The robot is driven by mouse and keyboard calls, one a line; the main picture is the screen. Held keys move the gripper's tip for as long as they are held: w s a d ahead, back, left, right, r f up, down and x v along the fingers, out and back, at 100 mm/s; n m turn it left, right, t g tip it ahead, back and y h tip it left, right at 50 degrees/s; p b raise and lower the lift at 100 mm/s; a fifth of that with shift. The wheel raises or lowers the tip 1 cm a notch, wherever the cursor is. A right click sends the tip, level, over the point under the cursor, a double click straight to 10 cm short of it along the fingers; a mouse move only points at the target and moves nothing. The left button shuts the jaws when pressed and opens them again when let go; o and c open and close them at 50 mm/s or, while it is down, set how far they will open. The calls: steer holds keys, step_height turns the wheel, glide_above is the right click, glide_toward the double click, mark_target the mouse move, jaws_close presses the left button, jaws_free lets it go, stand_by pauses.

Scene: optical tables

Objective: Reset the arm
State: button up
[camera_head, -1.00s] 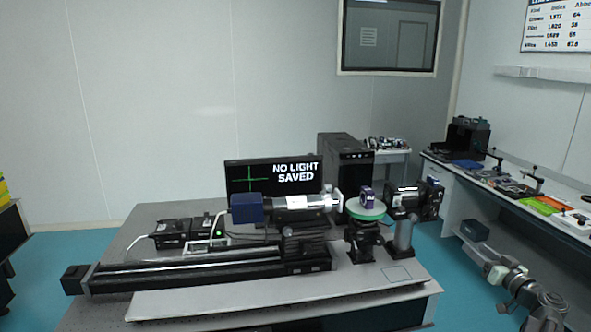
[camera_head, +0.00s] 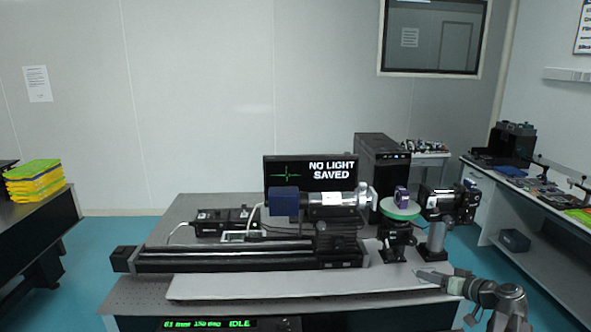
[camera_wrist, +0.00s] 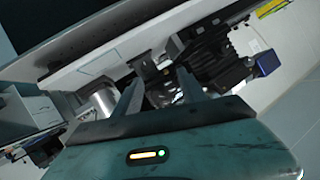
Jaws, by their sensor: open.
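My gripper (camera_head: 428,277) is at the lower right in the head view, near the front right corner of the white board on the optical table (camera_head: 140,290). Its two fingers also show apart and empty in the wrist view (camera_wrist: 160,95), with optical parts seen in the distance between and beyond them. My arm extends from the lower right edge of the head view. Nothing is held.
The table bears a long black rail (camera_head: 240,256), a blue-ended tube (camera_head: 285,202), a green round stage (camera_head: 400,209) and a monitor (camera_head: 290,172) reading "NO LIGHT SAVED". A side bench (camera_head: 545,245) stands right. Another table (camera_head: 40,212) with yellow-green stacks stands left.

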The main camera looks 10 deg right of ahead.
steer(key=a+f+n+g+y, duration=0.1)
steer(key=a+f+g, duration=0.35)
steer(key=a, duration=0.65)
steer(key=a+f+g, duration=0.3)
steer(key=a+f, duration=0.2)
steer(key=a, duration=0.5)
steer(key=s+a+f+g+h, duration=0.2)
steer(key=s+a, duration=0.2)
steer(key=a, duration=0.2)
steer(key=s+a+f+g+h, duration=0.3)
steer(key=s+a, duration=0.2)
steer(key=a, duration=0.2)
steer(key=shift+s+a+f, duration=0.2)
steer(key=shift+a+f, duration=0.05)
steer(key=shift+f, duration=0.05)
steer(key=shift+g, duration=0.25)
